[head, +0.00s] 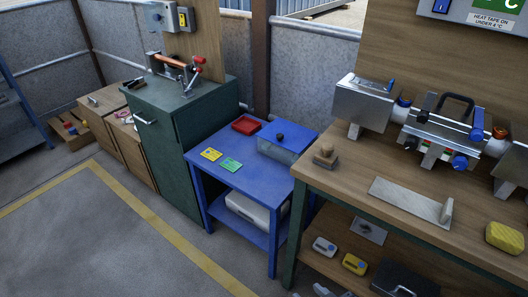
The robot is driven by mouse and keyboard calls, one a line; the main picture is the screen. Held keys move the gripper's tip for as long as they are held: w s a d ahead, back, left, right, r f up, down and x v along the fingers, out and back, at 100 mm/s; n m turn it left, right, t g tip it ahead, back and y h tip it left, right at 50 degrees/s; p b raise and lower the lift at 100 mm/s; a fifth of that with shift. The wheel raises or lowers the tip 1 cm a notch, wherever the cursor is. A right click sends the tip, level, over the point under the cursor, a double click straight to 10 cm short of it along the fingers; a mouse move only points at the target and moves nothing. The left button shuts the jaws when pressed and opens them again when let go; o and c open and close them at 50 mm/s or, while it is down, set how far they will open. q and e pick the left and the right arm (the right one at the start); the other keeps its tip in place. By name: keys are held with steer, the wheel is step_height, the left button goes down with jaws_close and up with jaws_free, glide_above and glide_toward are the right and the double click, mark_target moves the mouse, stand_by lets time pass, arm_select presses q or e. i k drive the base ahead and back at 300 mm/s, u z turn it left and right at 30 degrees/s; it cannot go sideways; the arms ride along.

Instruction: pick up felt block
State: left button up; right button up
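A small brown block with a rounded knob on top (325,156) sits upright on the wooden workbench (340,182), near its left end. It looks like the felt block, though its material is too small to tell. A yellow, sponge-like block (504,237) lies on the same bench near the right edge.
A metal plate with an upright grip (410,199) lies between the blocks. A metal valve assembly (444,132) stands behind. A blue table (246,180) with a red tray (246,125) and cards is left; a green cabinet (180,150) stands beyond. Floor at lower left is clear.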

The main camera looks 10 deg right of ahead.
mark_target(325, 157)
steer(key=u, duration=0.9)
steer(key=i, duration=1.35)
steer(key=z, duration=0.9)
